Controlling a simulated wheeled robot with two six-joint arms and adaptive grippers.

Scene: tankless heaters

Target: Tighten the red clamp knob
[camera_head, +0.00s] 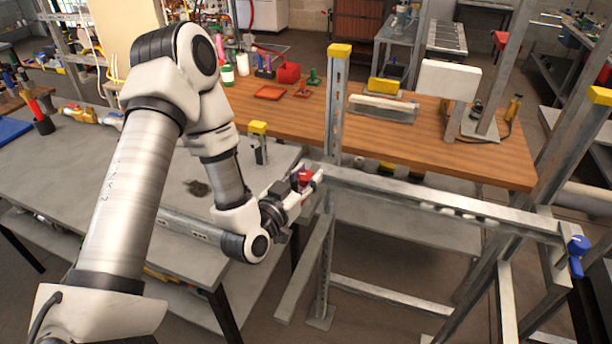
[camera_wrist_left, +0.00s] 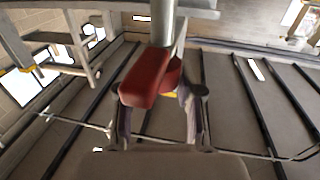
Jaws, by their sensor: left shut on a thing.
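The red clamp knob (camera_head: 305,176) sits at the left end of the grey metal frame, by the upright post. In the left wrist view the knob (camera_wrist_left: 146,78) is a large red block in front of a grey rod or post. My left gripper (camera_head: 311,186) reaches it from the left and is shut on it. In the wrist view the left gripper's fingers (camera_wrist_left: 160,102) stand either side of the knob's lower part. The fingers hide part of the knob in the head view. My right gripper is not in view.
The metal frame (camera_head: 440,203) has an upright post (camera_head: 332,110) with a yellow cap close to my gripper. A blue knob (camera_head: 578,245) is on its right side. A wooden bench (camera_head: 430,140) with tools stands behind. A grey table (camera_head: 90,160) is at left under my arm.

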